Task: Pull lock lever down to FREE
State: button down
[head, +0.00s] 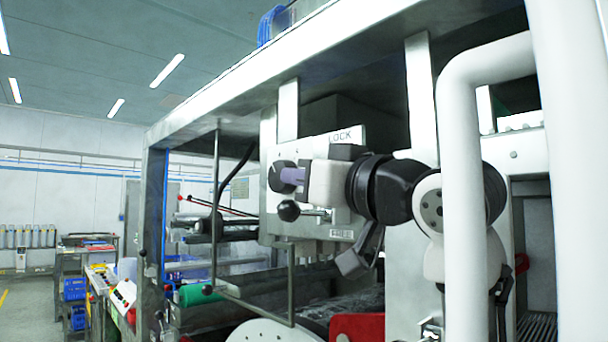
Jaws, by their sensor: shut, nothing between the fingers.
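The lock plate (268,222) is a pale metal panel on the machine frame, with a LOCK label (347,135) at its top and a FREE label (341,234) at its bottom. The lock lever (288,211) shows a black ball knob on a short metal rod pointing left, at a height nearer FREE than LOCK. My gripper (290,178) is shut and empty, in front of the plate and just above the knob. Its hand hides the middle of the plate. I cannot tell whether the fingers touch the lever.
A thick white pipe (463,200) stands close in front at right. A metal rod frame (216,230) hangs left of the plate. Below are a red part (357,327) and a pale round disc (270,331). Workbenches with blue bins (75,289) stand at far left beside open floor.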

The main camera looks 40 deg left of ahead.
jog(key=shift+s+f+n+b, duration=0.25)
jog(key=shift+f+n, duration=0.1)
jog(key=shift+f, duration=0.2)
jog(key=shift+s+f+n+b, duration=0.25)
jog(key=shift+f+n, duration=0.1)
jog(key=shift+f, duration=0.15)
